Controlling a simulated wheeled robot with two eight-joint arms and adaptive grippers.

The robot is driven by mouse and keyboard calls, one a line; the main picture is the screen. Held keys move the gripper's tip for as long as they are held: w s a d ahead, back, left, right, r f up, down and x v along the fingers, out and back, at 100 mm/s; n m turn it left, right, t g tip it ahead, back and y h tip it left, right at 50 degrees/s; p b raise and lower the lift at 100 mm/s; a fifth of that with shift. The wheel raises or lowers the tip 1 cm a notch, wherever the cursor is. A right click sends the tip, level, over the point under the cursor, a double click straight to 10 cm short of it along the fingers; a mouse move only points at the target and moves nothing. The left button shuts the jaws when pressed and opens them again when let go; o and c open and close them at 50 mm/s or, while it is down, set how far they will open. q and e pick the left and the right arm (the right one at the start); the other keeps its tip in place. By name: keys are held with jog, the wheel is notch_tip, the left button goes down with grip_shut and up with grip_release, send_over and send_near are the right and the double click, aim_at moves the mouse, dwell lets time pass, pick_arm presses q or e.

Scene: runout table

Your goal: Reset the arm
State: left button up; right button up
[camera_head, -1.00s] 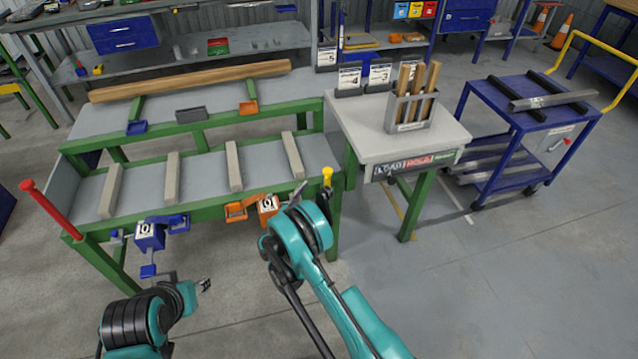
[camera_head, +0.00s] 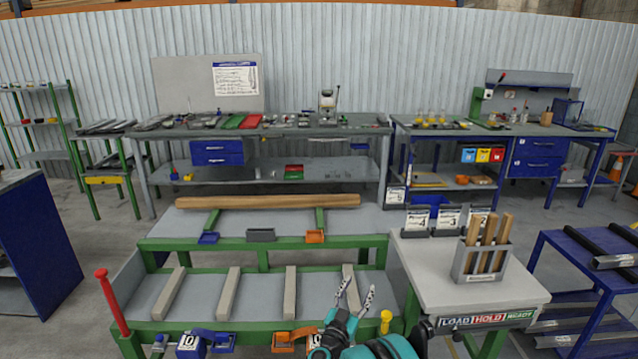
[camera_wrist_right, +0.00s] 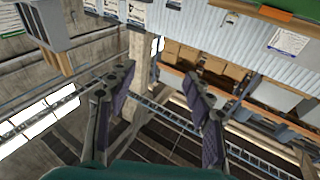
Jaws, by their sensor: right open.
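My right gripper (camera_head: 356,291) shows at the bottom of the head view, in front of the green runout table (camera_head: 262,242). Its two fingers point up and are spread, with nothing between them. In the right wrist view the same gripper (camera_wrist_right: 160,85) also shows open and empty, and the room appears tilted behind it. Part of my teal right arm shows below the gripper at the bottom edge. My left gripper is not in the head view.
A wooden beam (camera_head: 268,201) lies on the runout table's upper level. A grey holder (camera_head: 480,262) with wooden sticks stands on the side table (camera_head: 428,268). A red post (camera_head: 111,300) rises at the table's left. A blue cart (camera_head: 572,262) stands at the right.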

jog(key=a+r+n+t+y, duration=0.25)
jog(key=r+n+y, duration=0.35)
jog(key=r, duration=0.8)
jog(key=s+a+r+n+g+y, duration=0.2)
jog(key=s+a+r+y, duration=0.15)
jog(key=s+y, duration=0.3)
jog(key=s+d+f+g+h, duration=0.1)
jog(key=s+d+f+g, duration=0.2)
jog(key=s, duration=0.8)
jog(key=s+d+f+m+g+h, duration=0.1)
jog(key=s+d+f+g, duration=0.3)
jog(key=s, duration=0.6)
jog(key=s+d+f+g+h, duration=0.1)
jog(key=s+d+f+g, duration=0.3)
jog(key=s+f, duration=0.3)
jog(key=s, duration=0.4)
jog(key=shift+s+d+f+m, duration=0.2)
jog(key=shift+s+d+m, duration=0.15)
jog(key=shift+m, duration=0.05)
jog(key=shift+a+h, duration=0.1)
jog(key=shift+h, duration=0.15)
